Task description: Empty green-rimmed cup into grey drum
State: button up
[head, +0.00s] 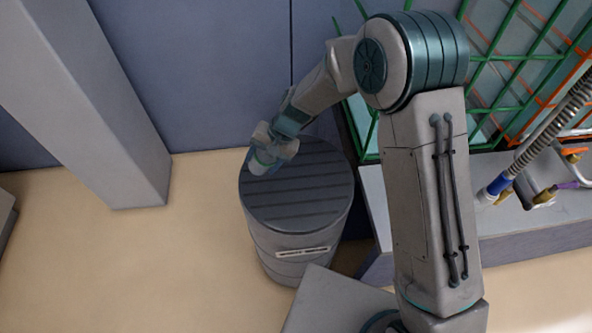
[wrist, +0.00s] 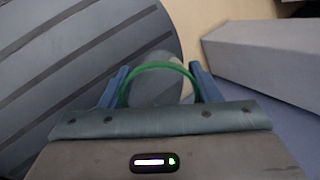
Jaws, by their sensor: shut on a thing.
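The grey drum (head: 300,205) stands on the floor, with a dark, slatted round top. Its slatted top (wrist: 60,70) also fills the left of the wrist view. My gripper (head: 268,158) is over the left part of the drum's top, near its rim. It is shut on the green-rimmed cup (head: 260,163), which looks tilted. In the wrist view the cup's green rim (wrist: 160,66) arches between the two blue fingers of my gripper (wrist: 160,88). The cup's inside is mostly hidden, so I cannot tell what it holds.
A grey pillar (head: 100,110) stands left of the drum, against a blue-grey wall (head: 200,70). A green grid rack (head: 510,60) and a grey bench (head: 520,215) with hoses are at the right.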

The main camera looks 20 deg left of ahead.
aim_at(250, 162)
jog(key=shift+s+a+r+h+p, duration=0.15)
jog(key=shift+a+r+h+p, duration=0.4)
jog(key=shift+p, duration=1.45)
jog(key=h+p, duration=0.1)
jog(key=a+p, duration=0.1)
jog(key=p, duration=0.1)
jog(key=shift+s+a+f+t+h, duration=0.1)
jog(key=shift+s+f+t+h, duration=0.05)
jog(key=shift+f+t+h, duration=0.25)
jog(key=shift+s+a+f+h+p, duration=0.1)
jog(key=shift+a+f+h+p, duration=0.5)
jog(key=shift+h+p, duration=0.5)
jog(key=shift+r+m, duration=0.1)
jog(key=shift+m, duration=0.2)
